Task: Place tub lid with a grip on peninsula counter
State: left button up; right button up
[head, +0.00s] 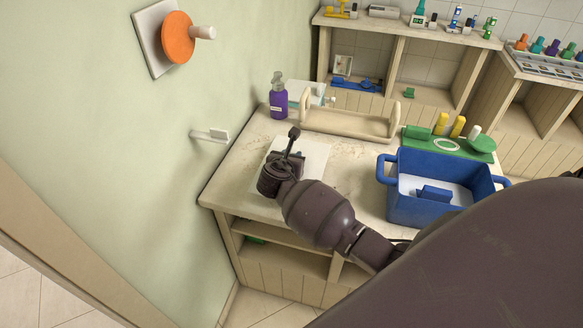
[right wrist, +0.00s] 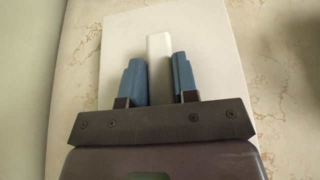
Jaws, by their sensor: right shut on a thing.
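The tub lid (head: 316,158) is a flat white rectangle at the left part of the peninsula counter (head: 352,165). In the right wrist view the lid (right wrist: 215,50) has a raised white bar as its grip (right wrist: 158,45). My right gripper (head: 291,163) is above the lid and hides part of it in the head view. Its two blue fingers (right wrist: 160,75) are shut on the bar, one on each side. The lid lies flat on or just above the beige counter; I cannot tell if it touches. My left gripper is not in view.
A blue tub (head: 432,207) with a blue item inside stands at the counter's right. A beige tray with handles (head: 345,122), a purple bottle (head: 278,100) and a green tray (head: 450,146) with yellow pieces are behind. A green wall borders the left; bare counter lies between lid and tub.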

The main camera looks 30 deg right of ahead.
jog(key=shift+f+b, duration=0.35)
jog(key=shift+f, duration=1.55)
jog(key=shift+f, duration=0.15)
jog(key=o, duration=0.9)
jog(key=shift+o, duration=0.2)
